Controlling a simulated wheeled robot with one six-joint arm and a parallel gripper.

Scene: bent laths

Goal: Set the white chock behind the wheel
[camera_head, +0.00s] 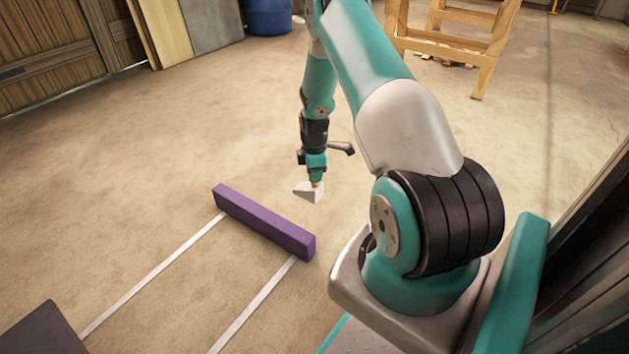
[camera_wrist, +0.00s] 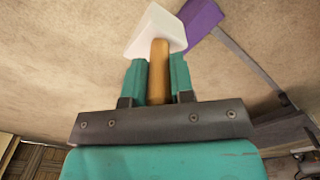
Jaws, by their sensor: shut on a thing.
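The white chock (camera_head: 306,192) is a small wedge near the middle of the head view. In the wrist view the chock (camera_wrist: 152,30) sits past the fingertips, with a wooden peg-like handle (camera_wrist: 158,65) between the two teal fingers. My gripper (camera_wrist: 160,75) is shut on this handle. I cannot tell whether the chock touches the floor. No wheel can be made out in either view.
The purple bar (camera_head: 264,222) lies on the floor, with two pale strips (camera_head: 150,277) running from it toward the lower left. A dark block (camera_head: 42,331) is at the lower left corner. A wooden trestle (camera_head: 455,40) and blue barrel (camera_head: 268,15) stand behind. Floor left of the bar is clear.

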